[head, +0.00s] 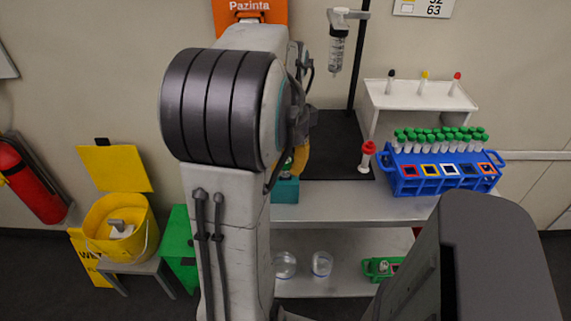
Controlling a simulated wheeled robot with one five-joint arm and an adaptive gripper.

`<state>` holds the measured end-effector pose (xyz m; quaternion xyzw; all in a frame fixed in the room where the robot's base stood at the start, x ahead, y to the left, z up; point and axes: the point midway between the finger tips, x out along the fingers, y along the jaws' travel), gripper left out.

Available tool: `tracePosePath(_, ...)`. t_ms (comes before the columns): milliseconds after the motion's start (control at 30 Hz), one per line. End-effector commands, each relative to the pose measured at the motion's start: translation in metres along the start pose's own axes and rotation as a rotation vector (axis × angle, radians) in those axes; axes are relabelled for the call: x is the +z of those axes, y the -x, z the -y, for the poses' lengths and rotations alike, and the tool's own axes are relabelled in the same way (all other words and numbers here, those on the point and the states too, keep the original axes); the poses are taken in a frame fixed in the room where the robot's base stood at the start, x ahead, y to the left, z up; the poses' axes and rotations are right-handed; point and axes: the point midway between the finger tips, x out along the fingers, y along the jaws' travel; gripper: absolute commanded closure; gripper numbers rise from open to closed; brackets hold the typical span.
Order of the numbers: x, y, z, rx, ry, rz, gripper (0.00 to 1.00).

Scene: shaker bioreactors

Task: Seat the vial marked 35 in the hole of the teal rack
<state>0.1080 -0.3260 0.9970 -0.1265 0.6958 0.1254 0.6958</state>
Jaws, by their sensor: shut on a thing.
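The teal rack (285,191) stands on the bench in the head view, with its left part and its hole hidden behind my arm. My gripper (298,153) is just above it, mostly hidden by the arm; a yellow-orange part of it shows. A small green and white piece (288,164), which looks like a capped vial, shows beside that part. My gripper is shut on it. The number 35 cannot be read, and I cannot tell whether the vial is in the hole or above it.
A red-capped vial (366,157) stands on the bench, right of the teal rack. A blue rack (432,184) holds several green-capped tubes. A white stand (417,101) with capped vials is behind. A syringe (338,50) hangs from a dark post. Glassware (321,264) sits on the lower shelf.

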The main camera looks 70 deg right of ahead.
Motion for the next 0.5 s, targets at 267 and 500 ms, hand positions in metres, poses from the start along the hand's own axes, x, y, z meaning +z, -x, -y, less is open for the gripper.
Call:
tracePosePath(267,0.0,-0.0025,-0.0001,0.001,0.0,0.0,0.97)
tracePosePath(500,0.0,-0.0023,0.0,0.0,0.0,0.0,0.58)
